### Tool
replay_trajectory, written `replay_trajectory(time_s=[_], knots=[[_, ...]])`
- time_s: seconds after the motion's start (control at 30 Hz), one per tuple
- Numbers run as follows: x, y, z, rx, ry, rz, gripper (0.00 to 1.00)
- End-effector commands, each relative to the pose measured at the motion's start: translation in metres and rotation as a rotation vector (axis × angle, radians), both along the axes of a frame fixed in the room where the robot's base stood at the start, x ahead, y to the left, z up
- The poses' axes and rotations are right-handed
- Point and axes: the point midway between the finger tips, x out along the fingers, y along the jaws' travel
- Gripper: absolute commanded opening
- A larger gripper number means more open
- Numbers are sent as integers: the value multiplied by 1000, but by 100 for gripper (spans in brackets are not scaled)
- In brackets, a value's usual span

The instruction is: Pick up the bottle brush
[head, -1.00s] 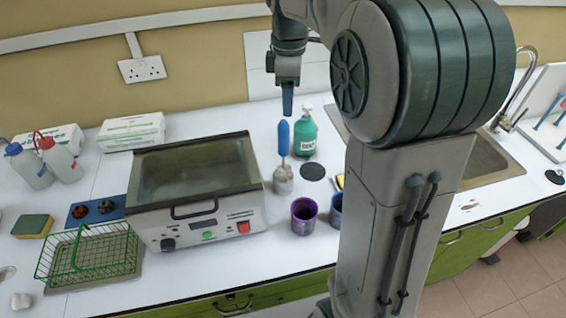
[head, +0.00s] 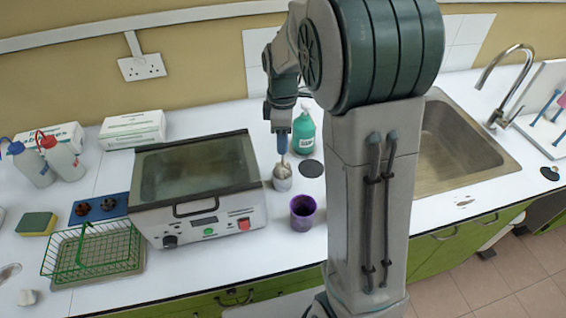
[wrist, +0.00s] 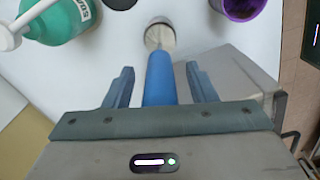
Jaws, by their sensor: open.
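The bottle brush has a blue handle (head: 282,143) and stands upright, its head down in a small whitish holder (head: 282,178). In the wrist view, the blue handle (wrist: 160,80) lies between the two fingers of my gripper (wrist: 160,69), with a visible gap on each side. The holder (wrist: 160,35) shows beyond the fingertips. My gripper is open and comes down from above around the upper handle, which it partly hides in the head view.
A green bottle (head: 303,132) stands close behind the brush, right of it. A purple cup (head: 303,212) stands in front. A bath device (head: 197,190) is close on the left. The sink (head: 465,150) lies to the right, beyond my arm.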

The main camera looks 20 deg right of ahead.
Motion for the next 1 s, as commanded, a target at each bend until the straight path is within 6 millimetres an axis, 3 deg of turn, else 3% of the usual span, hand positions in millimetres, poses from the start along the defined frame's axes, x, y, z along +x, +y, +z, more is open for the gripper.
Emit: replay_trajectory(time_s=[0.13,0.17,0.3,0.33,0.67,1.0], knots=[[0,0,0,0,0,1,51],[0,0,0,0,0,1,46],[0,0,0,0,-1,1,7],[0,0,0,0,-1,1,3],[1,0,5,0,-3,0,3],[1,0,65,0,-6,0,3]])
